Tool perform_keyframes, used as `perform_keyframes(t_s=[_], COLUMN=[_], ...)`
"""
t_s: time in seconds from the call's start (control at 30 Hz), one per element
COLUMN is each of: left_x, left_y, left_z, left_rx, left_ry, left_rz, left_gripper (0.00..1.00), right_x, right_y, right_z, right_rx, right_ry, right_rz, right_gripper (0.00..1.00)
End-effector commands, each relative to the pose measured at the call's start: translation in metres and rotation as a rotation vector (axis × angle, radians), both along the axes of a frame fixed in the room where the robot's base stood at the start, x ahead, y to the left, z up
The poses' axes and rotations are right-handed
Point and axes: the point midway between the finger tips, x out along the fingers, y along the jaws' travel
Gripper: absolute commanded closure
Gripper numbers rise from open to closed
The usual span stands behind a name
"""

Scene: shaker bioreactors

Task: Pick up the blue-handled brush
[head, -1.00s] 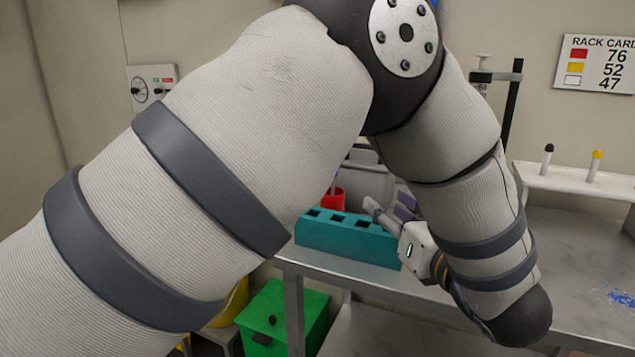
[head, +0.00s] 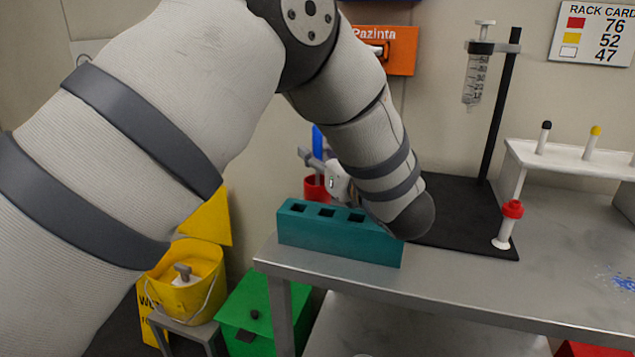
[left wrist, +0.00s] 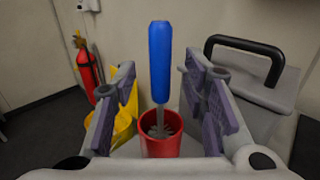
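The blue-handled brush (left wrist: 160,62) stands upright in a red cup (left wrist: 160,145) in the left wrist view, its bristles down inside the cup. In the head view, part of its blue handle (head: 318,140) shows above the red cup (head: 315,188), behind the teal rack. My left gripper (left wrist: 165,95) is open, with one purple-padded finger on each side of the handle and gaps on both sides. In the head view the left gripper (head: 312,158) is mostly hidden by my forearm. My right gripper is in neither view.
A teal rack (head: 335,237) stands at the table's front left edge. A dark stand base (head: 460,215), a red-capped tube (head: 508,225) and a white shelf (head: 565,158) are to the right. A grey case with a black handle (left wrist: 245,50) is close by the right finger.

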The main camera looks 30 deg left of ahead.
Motion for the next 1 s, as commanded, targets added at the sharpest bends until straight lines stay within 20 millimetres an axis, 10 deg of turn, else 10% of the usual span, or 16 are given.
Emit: perform_keyframes(t_s=[0.33, 0.5, 0.87, 1.0], left_x=[0.009, 0.009, 0.009, 0.009], left_y=[0.015, 0.014, 0.014, 0.015], left_z=[0.001, 0.001, 0.004, 0.032], left_rx=[0.000, 0.000, 0.000, -0.002], left_ry=[0.000, 0.000, -0.002, -0.006], left_rz=[0.000, 0.000, 0.000, 0.001], left_gripper=[0.60, 0.99, 1.00, 1.00], right_x=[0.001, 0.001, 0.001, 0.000], right_y=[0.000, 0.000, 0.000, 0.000], right_z=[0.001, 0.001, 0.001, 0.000], right_rx=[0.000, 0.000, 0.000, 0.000], right_ry=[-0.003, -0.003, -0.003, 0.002], right_rz=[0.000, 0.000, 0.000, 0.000], right_gripper=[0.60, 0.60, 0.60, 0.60])
